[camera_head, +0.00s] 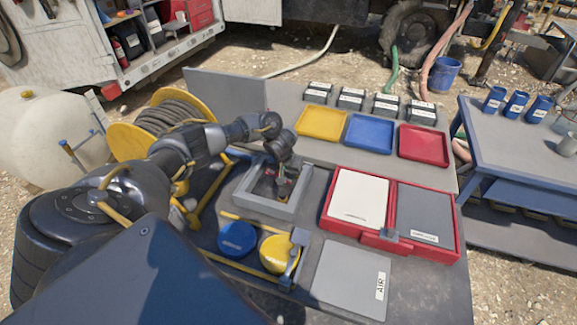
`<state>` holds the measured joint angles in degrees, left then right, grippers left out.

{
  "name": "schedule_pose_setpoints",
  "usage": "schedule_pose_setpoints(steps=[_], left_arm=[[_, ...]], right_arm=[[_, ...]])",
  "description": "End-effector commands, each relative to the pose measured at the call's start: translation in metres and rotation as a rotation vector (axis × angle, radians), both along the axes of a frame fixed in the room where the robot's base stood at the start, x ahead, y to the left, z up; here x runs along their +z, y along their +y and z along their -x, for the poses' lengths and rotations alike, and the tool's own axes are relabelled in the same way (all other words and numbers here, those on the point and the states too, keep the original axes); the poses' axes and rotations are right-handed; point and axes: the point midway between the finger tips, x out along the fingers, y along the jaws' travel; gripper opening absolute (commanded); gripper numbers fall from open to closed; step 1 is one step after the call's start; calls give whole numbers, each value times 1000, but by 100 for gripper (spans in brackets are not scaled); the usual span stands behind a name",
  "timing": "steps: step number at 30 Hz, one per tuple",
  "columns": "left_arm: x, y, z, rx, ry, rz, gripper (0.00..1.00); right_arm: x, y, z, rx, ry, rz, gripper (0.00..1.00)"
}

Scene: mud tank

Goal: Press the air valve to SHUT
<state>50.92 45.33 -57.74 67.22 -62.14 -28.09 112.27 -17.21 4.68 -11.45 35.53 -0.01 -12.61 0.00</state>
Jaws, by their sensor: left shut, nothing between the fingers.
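My left arm reaches in from the left, and my left gripper (283,188) points down into a grey square frame (299,207) on the bench. Its fingers look shut and hold nothing. A small red part (268,171) shows inside the frame, beside the gripper. It may belong to the air valve, but the gripper and wrist hide much of it, so I cannot tell its position or whether the fingers touch it. A grey panel labelled AIR (345,278) lies flat in front of the frame. My right gripper is out of view.
A red case (455,225) with white and grey panels lies right of the frame. Yellow (322,122), blue (369,133) and red (424,145) trays sit behind. Blue (237,238) and yellow (279,253) round caps stand in front. A yellow hose reel (124,140) is at left.

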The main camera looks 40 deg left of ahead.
Motion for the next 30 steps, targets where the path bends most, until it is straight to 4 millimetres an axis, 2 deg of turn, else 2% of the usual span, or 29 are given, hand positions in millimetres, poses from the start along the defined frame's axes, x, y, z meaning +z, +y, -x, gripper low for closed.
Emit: schedule_pose_setpoints(steps=[8,20,30], left_arm=[[1,2,0,-1,-1,-2,0],[8,14,5,-1,0,-1,0],[9,14,5,-1,-1,-2,0]], right_arm=[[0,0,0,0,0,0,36],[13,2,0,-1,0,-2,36],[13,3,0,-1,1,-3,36]])
